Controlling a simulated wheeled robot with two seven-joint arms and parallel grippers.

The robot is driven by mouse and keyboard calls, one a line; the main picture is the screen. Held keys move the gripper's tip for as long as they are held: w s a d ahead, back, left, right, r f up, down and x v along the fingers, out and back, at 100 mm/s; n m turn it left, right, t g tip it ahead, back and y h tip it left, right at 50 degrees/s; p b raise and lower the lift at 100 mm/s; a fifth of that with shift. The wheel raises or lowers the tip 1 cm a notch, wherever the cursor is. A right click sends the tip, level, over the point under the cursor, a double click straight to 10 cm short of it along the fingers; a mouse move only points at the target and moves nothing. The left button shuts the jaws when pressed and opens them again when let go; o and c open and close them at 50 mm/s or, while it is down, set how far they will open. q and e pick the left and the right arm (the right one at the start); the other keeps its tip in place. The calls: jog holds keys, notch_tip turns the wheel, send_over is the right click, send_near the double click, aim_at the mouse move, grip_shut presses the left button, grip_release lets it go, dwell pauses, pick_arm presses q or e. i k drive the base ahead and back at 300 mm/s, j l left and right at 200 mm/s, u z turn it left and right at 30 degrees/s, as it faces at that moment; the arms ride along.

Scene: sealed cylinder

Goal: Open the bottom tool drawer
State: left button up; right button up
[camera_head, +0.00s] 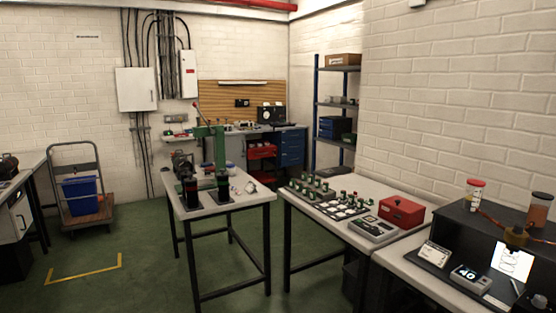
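A blue drawer cabinet (291,149) stands under the right end of the workbench at the back; its drawers look shut, but it is small and far off. Red drawer-like bins or a red cart (262,151) stand to its left, under the same bench; I cannot tell whether they are open. I cannot tell which of these holds the tool drawer. Neither of my grippers is in view.
A table (222,204) with green and black devices stands in the middle. A second table (342,184) with a red box (401,211) is to its right. A trolley (84,218) with a blue bin (80,195) stands left. Green floor (125,240) lies clear between.

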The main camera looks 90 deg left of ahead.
aim_at(290, 158)
jog(key=j+u, duration=0.1)
jog(key=u, duration=2.65)
jog(key=i+j+u, duration=0.65)
jog(key=u, duration=0.15)
jog(key=i+j+u, duration=0.15)
jog(key=i+u, duration=0.4)
jog(key=i, duration=1.55)
jog(key=i+z, duration=0.1)
jog(key=i, duration=1.45)
jog(key=i+j+z, duration=0.15)
jog(key=i, duration=0.65)
jog(key=i+z, duration=0.15)
jog(key=i, duration=0.45)
jog(key=i+j+z, duration=0.15)
jog(key=i, duration=0.4)
jog(key=i+z, duration=0.1)
jog(key=i, duration=0.5)
jog(key=i+j+z, duration=0.15)
jog(key=i, duration=0.45)
jog(key=i+l+z, duration=0.25)
jog(key=i+z, duration=0.6)
jog(key=i+j+z, duration=0.1)
jog(key=i+z, duration=0.35)
jog(key=i, duration=0.2)
jog(key=i+j+z, duration=0.3)
jog(key=i+z, duration=0.15)
jog(key=i+l+z, duration=0.3)
jog(key=i, duration=0.4)
jog(key=i+z, duration=0.3)
jog(key=i, duration=0.4)
